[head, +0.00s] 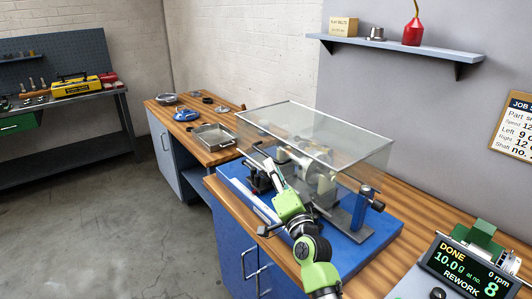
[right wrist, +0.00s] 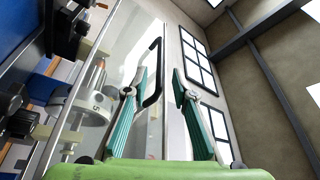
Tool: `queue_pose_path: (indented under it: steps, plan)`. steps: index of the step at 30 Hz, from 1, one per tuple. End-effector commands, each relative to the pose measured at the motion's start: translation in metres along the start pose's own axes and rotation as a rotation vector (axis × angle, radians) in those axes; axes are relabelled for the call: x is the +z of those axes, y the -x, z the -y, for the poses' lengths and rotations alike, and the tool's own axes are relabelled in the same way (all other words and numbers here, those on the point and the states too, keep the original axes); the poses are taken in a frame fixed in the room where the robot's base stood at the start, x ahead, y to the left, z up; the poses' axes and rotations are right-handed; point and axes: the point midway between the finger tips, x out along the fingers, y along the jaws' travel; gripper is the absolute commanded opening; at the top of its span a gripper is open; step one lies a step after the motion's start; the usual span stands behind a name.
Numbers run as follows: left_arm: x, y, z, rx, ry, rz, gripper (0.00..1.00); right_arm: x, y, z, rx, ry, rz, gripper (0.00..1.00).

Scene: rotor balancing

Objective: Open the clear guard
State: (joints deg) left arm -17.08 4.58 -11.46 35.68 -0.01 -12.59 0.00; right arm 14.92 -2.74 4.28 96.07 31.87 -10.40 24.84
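The clear guard (head: 315,130), a transparent box with a grey-edged top, sits down over the rotor (head: 302,171) on the blue balancing machine (head: 378,235). My right gripper (head: 264,160) is at the guard's front side. In the right wrist view its fingers (right wrist: 160,82) are apart. The guard's black bar handle (right wrist: 157,75) shows beside the left finger, in the gap between the fingers; contact cannot be told. The rotor (right wrist: 90,105) shows behind the clear pane at left. My left gripper is not in view.
The display (head: 467,268) reads DONE, 0 rpm, 10.0 g at no. 8, REWORK. A metal tray (head: 233,142) is on the bench left of the machine. Floor at left is clear.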

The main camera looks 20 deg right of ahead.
Motion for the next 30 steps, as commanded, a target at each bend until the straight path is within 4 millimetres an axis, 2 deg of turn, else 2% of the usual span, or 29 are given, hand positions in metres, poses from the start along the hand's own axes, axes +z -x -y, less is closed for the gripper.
queue_pose_path:
  steps: [1,6,12,18,26,29,30]
  plan:
    - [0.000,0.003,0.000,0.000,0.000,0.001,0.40,-0.001,-0.011,0.002,-0.001,0.002,0.000,0.25]
    - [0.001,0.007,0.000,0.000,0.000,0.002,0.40,-0.001,-0.040,0.001,0.001,0.003,0.001,0.25]
    - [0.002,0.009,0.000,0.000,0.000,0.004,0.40,0.000,-0.064,0.000,0.000,0.002,0.002,0.25]
    - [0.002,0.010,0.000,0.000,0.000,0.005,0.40,0.000,-0.073,-0.001,0.001,0.003,0.000,0.25]
    - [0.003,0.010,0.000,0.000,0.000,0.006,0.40,0.000,-0.074,-0.001,0.001,0.002,0.001,0.25]
    - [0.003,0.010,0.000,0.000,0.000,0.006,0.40,0.000,-0.074,-0.001,0.001,0.002,0.001,0.04]
    - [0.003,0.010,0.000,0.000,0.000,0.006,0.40,0.000,-0.074,-0.001,0.001,0.002,0.001,0.00]
